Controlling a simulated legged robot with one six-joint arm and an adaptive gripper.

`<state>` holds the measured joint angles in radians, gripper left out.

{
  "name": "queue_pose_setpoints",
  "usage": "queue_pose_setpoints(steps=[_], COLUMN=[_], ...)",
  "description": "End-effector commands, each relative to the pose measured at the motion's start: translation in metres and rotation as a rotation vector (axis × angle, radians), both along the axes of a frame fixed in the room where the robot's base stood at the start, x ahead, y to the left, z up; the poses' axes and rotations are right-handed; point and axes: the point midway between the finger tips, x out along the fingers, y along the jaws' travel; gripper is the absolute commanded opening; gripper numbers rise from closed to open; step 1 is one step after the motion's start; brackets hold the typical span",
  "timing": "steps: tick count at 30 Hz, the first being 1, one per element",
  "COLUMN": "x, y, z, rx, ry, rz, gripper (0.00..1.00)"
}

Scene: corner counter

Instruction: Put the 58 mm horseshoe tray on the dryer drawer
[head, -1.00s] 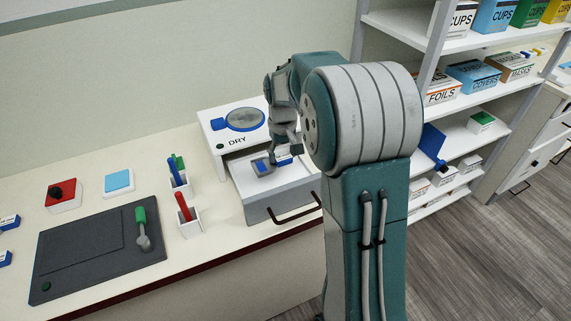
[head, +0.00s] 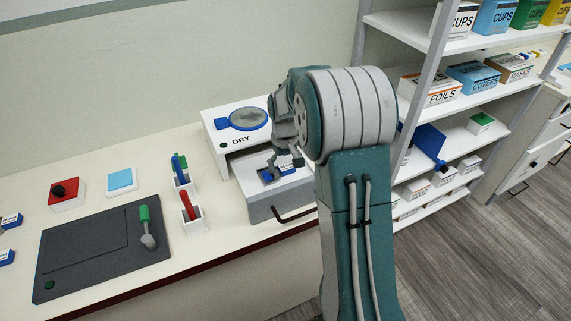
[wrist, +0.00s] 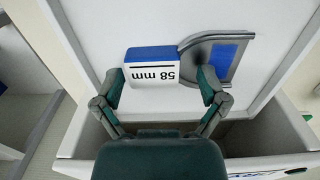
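The 58 mm horseshoe tray (head: 267,176) lies on the floor of the pulled-out dryer drawer (head: 264,198). In the wrist view, the tray (wrist: 152,68) shows a white label face with "58 mm", a blue top edge and a grey curved rim around a blue inset at right. My gripper (head: 286,163) is down in the drawer at the tray. In the wrist view, its two fingers (wrist: 160,86) are spread on either side of the label block, with a gap at the right finger. Whether the left finger touches is unclear.
The dryer housing (head: 218,130), marked DRY, stands behind the drawer with a round blue-rimmed window on top. Pen holders (head: 194,220) stand left of the drawer. A dark mat (head: 100,255) with a green-handled tool lies farther left. A shelf rack (head: 445,100) stands at right.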

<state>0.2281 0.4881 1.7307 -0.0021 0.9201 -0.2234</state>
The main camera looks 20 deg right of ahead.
Motion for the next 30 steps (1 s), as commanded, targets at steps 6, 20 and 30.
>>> queue_pose_setpoints(steps=[6,20,30], x=[0.000,0.001,0.000], y=[-0.001,-0.001,0.000], z=[0.000,0.047,0.110], rx=[0.001,0.000,0.000], ry=[0.000,-0.005,-0.002], rz=[0.000,0.000,0.000], gripper=[0.99,0.99,0.99])
